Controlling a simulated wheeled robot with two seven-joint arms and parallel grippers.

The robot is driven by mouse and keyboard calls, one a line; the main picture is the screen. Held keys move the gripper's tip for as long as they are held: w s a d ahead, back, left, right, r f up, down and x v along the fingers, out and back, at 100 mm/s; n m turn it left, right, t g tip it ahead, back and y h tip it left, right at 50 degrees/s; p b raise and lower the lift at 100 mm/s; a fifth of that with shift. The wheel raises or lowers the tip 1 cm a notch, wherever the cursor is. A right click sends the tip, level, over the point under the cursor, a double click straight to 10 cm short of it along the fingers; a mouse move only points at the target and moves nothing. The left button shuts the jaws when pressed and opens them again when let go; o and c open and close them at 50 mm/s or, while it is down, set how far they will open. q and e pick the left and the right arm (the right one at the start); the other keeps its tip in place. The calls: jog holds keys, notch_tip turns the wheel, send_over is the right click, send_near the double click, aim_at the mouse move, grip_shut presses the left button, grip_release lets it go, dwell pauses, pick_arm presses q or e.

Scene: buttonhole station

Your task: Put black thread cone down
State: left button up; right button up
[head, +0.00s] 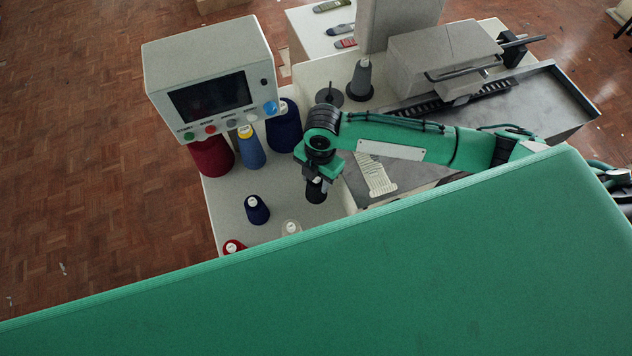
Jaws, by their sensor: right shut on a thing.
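My right gripper (318,172) points down over the pale table, in the middle of the head view. The gripper hides part of the cone. I cannot tell whether the cone's base touches the table (229,215). My left gripper is not in view.
A small navy cone (257,210), a white cone (291,228) and a red cone (233,247) stand nearby. Larger maroon (212,157), blue (250,153) and navy (284,130) cones stand by the control box (208,75).

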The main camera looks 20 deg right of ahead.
notch_tip(320, 180, down, 4)
jog(key=shift+r+p, duration=0.2)
jog(key=shift+p, duration=0.2)
jog(key=shift+f, duration=0.25)
jog(key=o, duration=1.3)
jog(key=shift+f, duration=0.1)
jog(key=r, duration=0.4)
jog(key=r+b, duration=0.1)
jog(key=r, duration=0.3)
jog(key=d+r+b, duration=0.1)
jog(key=r, duration=0.3)
jog(key=shift+w+d+r, duration=0.1)
jog(key=shift+w, duration=0.3)
